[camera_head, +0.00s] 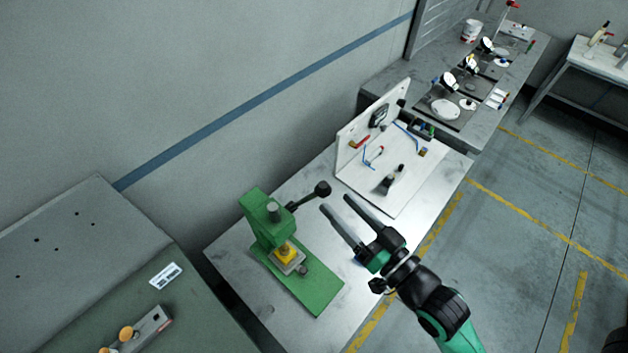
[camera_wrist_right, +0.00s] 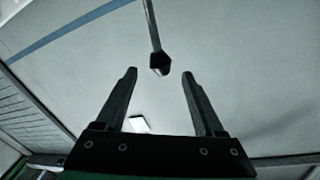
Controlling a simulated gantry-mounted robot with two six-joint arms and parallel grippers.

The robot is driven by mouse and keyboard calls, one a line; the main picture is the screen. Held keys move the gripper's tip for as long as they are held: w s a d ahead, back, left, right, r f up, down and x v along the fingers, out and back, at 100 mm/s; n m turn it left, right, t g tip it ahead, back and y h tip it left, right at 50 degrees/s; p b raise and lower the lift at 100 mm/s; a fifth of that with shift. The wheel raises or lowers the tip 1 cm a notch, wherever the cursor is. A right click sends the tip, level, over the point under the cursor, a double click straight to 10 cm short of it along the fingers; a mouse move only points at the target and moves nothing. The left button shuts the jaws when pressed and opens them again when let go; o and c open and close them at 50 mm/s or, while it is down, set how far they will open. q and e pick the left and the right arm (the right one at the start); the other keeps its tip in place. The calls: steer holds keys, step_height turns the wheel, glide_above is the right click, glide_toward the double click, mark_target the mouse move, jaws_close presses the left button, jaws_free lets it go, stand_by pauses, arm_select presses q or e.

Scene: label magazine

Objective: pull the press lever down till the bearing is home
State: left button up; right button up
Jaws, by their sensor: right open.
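The green press (camera_head: 262,222) stands on the metal table, its base plate pointing toward the front right. Its lever (camera_head: 305,199) sticks out to the right and ends in a black knob (camera_head: 322,188). A yellow piece (camera_head: 286,250) sits on the press under the ram; I cannot tell the bearing apart there. My right gripper (camera_head: 336,203) is open and empty, its fingertips close to the knob. In the right wrist view the knob (camera_wrist_right: 160,63) hangs ahead of the gap between the open fingers (camera_wrist_right: 160,78), not between them. My left gripper is not in view.
The metal table (camera_head: 232,246) carries a white board station (camera_head: 400,191) with small tools behind my right gripper. A grey-green cabinet (camera_head: 90,230) stands at the left. A further bench (camera_head: 385,82) with round plates is at the back. The wall is close behind the press.

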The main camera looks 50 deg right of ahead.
steer(key=w, duration=0.3)
steer(key=w+d+p, duration=0.1)
steer(key=w, duration=0.5)
steer(key=shift+d+p, duration=0.25)
steer(key=shift+p, duration=0.15)
jaws_close()
stand_by(0.7)
